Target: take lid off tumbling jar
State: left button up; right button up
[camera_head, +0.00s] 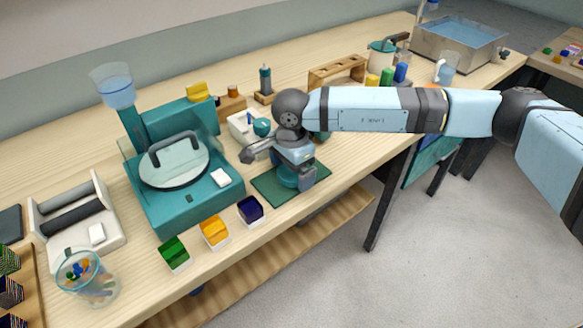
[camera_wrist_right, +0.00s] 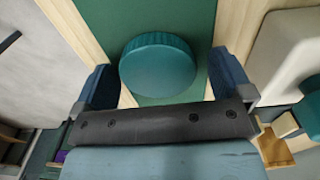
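The tumbling jar shows its round teal lid (camera_head: 287,180) on a dark green mat (camera_head: 268,190) near the table's front edge. My right gripper (camera_head: 296,176) points down over it and hides part of it. In the right wrist view the lid (camera_wrist_right: 158,64) has a ribbed rim and lies between the two blue fingers of the right gripper (camera_wrist_right: 162,85), with a gap on each side. The fingers are apart and hold nothing. The jar's body is hidden under the lid in the wrist view. My left gripper is not in view.
A teal machine (camera_head: 185,205) with a clear round cover stands left of the mat. Green (camera_head: 174,252), orange (camera_head: 214,231) and dark blue (camera_head: 250,209) boxes line the front edge. A white device (camera_head: 245,128) is behind the gripper; a wooden rack (camera_head: 337,72) stands farther back.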

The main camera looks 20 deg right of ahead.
notch_tip(320, 180, up, 12)
jog(key=p, duration=0.1)
jog(key=shift+r, duration=0.15)
dwell(0.4)
